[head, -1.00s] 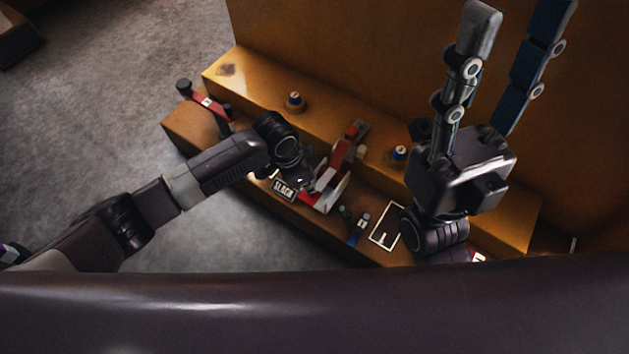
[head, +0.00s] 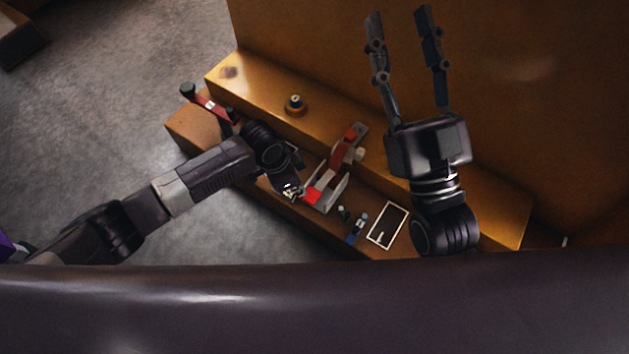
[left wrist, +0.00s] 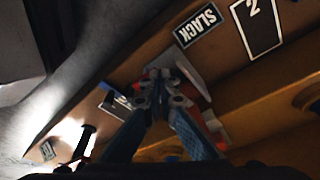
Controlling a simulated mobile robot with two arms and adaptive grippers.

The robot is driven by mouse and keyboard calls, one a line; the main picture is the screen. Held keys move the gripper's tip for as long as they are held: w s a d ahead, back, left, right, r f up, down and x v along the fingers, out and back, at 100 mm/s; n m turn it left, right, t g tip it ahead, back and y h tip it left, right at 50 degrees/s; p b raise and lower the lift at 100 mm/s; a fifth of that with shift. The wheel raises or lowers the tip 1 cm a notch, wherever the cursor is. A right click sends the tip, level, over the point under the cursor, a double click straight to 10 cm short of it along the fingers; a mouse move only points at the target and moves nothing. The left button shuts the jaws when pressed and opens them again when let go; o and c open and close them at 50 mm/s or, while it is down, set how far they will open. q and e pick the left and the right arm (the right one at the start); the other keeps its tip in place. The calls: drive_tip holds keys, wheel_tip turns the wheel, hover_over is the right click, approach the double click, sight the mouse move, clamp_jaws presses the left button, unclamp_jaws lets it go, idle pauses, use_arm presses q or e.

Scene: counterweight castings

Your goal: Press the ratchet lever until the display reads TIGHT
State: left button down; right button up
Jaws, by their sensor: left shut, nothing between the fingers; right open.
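The ratchet (head: 330,188), a grey frame with red parts, sits on the lower ledge in the head view. A red pad (head: 312,195) shows at its near left end. My left gripper (head: 294,192) is shut and empty, close to that pad; I cannot tell whether it touches. In the left wrist view its fingers (left wrist: 163,80) are together in front of the ratchet (left wrist: 190,77) and partly hide it. My right gripper (head: 398,12) is open and empty, raised before the tan wall.
A red bar with dark ends (head: 210,104) stands at the ledge's left end. A round knob (head: 295,104) is on the upper step. Small blue and green items (head: 357,226) and a white-outlined rectangle (head: 387,226) lie right of the ratchet. Grey floor lies left.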

idle(0.3)
use_arm(q)
drive_tip(key=v, duration=1.2)
idle(0.6)
